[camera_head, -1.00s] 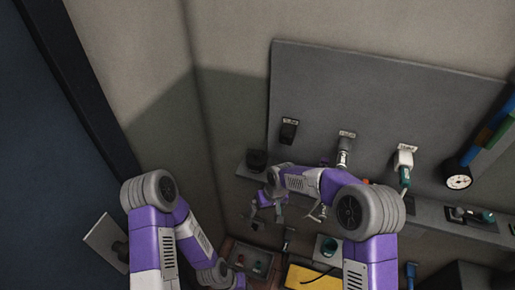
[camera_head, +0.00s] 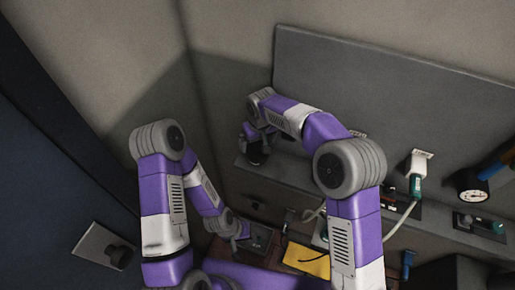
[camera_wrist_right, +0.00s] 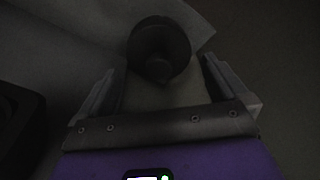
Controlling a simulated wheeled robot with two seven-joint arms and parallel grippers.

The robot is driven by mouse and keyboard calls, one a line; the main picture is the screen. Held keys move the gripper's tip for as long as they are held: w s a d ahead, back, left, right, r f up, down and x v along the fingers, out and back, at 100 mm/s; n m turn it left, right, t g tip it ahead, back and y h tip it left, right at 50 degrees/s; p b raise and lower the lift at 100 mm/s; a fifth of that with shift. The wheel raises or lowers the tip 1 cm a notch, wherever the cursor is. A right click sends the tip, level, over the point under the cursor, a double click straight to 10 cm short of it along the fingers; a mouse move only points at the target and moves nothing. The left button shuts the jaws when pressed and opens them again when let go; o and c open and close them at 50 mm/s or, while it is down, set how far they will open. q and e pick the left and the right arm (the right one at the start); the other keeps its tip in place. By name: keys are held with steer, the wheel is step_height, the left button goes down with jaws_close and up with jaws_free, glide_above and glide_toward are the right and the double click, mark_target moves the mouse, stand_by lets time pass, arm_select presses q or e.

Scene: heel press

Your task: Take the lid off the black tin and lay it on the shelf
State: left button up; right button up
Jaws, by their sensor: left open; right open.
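The black tin (camera_head: 257,157) stands at the left end of the wall shelf (camera_head: 290,177). My right gripper (camera_head: 259,143) is over it in the head view and partly covers its top. In the right wrist view a dark round top with a small knob (camera_wrist_right: 159,68), which looks like the tin's lid, lies ahead between the open fingers of my right gripper (camera_wrist_right: 160,85). The fingers appear apart from it; the view is dark. My left gripper (camera_head: 242,237) is low, near the dark tray (camera_head: 262,238), and open; its fingertips are hard to make out.
A grey board (camera_head: 400,95) rises behind the shelf. A white-and-green tool (camera_head: 417,175) and a round gauge (camera_head: 472,186) are farther right. A yellow sheet (camera_head: 306,262) lies below. A plate with a dark knob (camera_head: 120,256) is at lower left.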

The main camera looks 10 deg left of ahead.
steer(key=shift+w+a+f, duration=0.1)
steer(key=shift+w+f, duration=0.05)
steer(key=shift+f, duration=0.55)
steer(key=shift+w+f, duration=0.1)
steer(key=shift+f, duration=0.55)
steer(key=c, duration=0.5)
steer(key=shift+r+p, duration=0.6)
steer(key=shift+r, duration=0.15)
step_height(320, 180, up, 2)
steer(key=shift+r+p, duration=0.15)
steer(key=shift+p, duration=0.65)
steer(key=shift+s+a+r+b, duration=0.3)
steer(key=shift+s+a+b, duration=0.55)
steer(key=shift+s, duration=2.1)
steer(key=shift+s+a+r+b, duration=0.3)
steer(key=shift+s+b, duration=1.1)
steer(key=shift+s, duration=1.55)
steer(key=shift+s+a+r+b, duration=0.3)
steer(key=shift+s+a+b, duration=0.55)
steer(key=shift+s, duration=2.1)
